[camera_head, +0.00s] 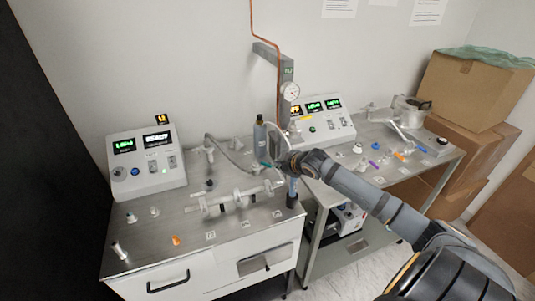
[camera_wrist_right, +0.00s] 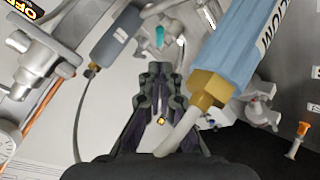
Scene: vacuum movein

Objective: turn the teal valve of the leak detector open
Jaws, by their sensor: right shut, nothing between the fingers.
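The teal valve handle (camera_head: 266,165) is a small bar at the back right of the left bench, just left of my right gripper in the head view. In the right wrist view the teal handle (camera_wrist_right: 159,37) lies just beyond the fingertips, with a visible gap. My right gripper (camera_head: 282,163) reaches in from the right; its dark fingers (camera_wrist_right: 160,70) are shut and empty. The arm hides part of the fittings around the valve. My left gripper is not in view.
A blue cylinder (camera_wrist_right: 240,45) with a brass fitting and pale hose is close on the right of the fingers. A grey cylinder (camera_head: 259,138) stands behind the gripper. Cardboard boxes (camera_head: 475,90) stand far right.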

